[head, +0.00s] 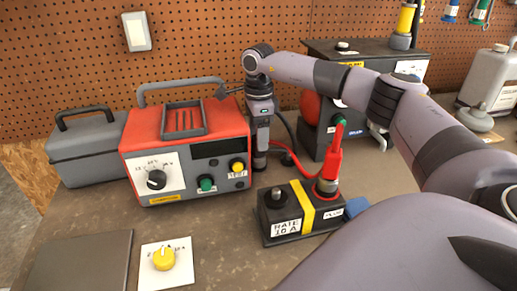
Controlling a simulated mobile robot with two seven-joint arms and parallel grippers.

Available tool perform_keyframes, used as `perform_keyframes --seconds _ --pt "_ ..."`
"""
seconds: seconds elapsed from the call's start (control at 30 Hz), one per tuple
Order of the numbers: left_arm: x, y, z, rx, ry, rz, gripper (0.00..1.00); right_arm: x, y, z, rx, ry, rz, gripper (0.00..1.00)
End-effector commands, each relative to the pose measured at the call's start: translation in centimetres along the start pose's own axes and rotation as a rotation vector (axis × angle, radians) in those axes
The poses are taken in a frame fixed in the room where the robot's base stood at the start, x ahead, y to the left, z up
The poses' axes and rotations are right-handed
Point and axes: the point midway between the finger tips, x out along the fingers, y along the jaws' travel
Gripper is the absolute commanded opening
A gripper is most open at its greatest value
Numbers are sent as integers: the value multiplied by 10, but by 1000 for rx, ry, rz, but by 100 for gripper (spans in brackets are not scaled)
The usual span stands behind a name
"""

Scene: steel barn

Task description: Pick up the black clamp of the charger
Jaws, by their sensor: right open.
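The red charger (185,150) stands on the bench with a dial, a green knob and a yellow button on its front. My right gripper (260,163) points down just right of the charger, open, its fingertips small and dark. A small black piece (289,159) beside it, at the black and red cables, may be the black clamp; its shape is partly hidden. The red clamp (329,168) stands upright on the right post of the black battery (301,212). The battery's left post is bare. My left gripper is out of view.
A grey toolbox (86,150) stands left of the charger. A dark machine (340,125) is behind the battery, and a pale jug (490,80) is at far right. A yellow knob on a white plate (165,263) lies in front. Bench is clear between plate and battery.

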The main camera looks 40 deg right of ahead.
Motion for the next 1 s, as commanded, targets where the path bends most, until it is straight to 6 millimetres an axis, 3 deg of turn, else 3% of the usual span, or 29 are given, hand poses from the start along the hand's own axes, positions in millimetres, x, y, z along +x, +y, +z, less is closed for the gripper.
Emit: perform_keyframes --seconds 0.17,0.37,0.77,1.0 --pt "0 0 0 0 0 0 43 0 0 0 0 0 0 62" --pt "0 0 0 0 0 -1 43 0 0 0 0 0 0 0" --pt "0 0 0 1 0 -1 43 -6 -1 0 0 -2 -2 0" --pt "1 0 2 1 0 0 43 -35 -1 1 0 -4 -5 0"
